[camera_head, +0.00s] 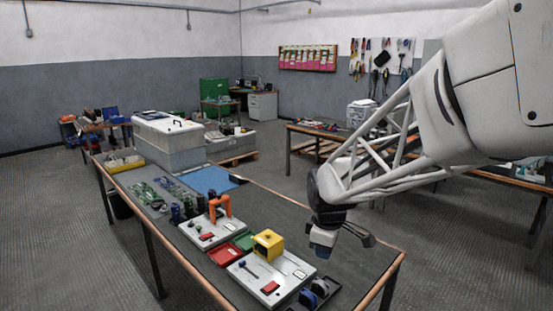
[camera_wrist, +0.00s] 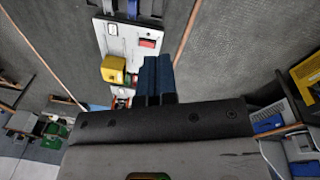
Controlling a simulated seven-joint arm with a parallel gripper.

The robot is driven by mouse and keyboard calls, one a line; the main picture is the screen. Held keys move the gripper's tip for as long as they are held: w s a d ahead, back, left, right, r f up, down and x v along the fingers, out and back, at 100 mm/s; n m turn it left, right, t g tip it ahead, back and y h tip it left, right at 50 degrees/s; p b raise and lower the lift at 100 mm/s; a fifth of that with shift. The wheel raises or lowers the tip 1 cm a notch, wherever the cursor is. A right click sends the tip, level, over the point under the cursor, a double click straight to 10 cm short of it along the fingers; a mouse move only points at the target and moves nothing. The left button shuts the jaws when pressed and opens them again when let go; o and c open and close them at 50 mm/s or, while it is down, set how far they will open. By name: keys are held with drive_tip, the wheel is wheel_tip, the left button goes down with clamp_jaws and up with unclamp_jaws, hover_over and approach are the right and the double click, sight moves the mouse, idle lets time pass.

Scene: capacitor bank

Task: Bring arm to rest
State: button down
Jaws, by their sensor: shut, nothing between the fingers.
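My gripper (camera_head: 322,245) hangs from my arm above the right part of the workbench (camera_head: 350,262). Its blue fingers (camera_wrist: 155,75) are together and empty in the wrist view. A white board (camera_head: 250,275) with a yellow block (camera_head: 268,244) and a red part (camera_head: 270,287) lies on the bench, left of and below my gripper. The yellow block also shows in the wrist view (camera_wrist: 114,70), left of the fingers. A second white board (camera_head: 205,238) with an orange arch (camera_head: 220,206) lies farther left. My gripper looks apart from all of these.
Red and green trays (camera_head: 228,252) sit between the boards. A dark tray with blue parts (camera_head: 318,291) is at the bench's front edge. A blue mat (camera_head: 208,180) and a grey case (camera_head: 168,140) are farther back. The bench's right end is clear.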

drive_tip(key=s+d+r+m, duration=0.1)
drive_tip(key=s+m, duration=0.3)
drive_tip(key=s, duration=0.4)
drive_tip(key=s+d+r+m, duration=0.2)
drive_tip(key=s+m, duration=0.3)
drive_tip(key=s, duration=0.4)
drive_tip(key=s+d+r+m+t, duration=0.1)
drive_tip(key=s+d+m, duration=0.3)
drive_tip(key=s, duration=0.4)
drive_tip(key=shift+s+r, duration=0.35)
drive_tip(key=shift+r, duration=0.25)
drive_tip(key=shift+w, duration=0.1)
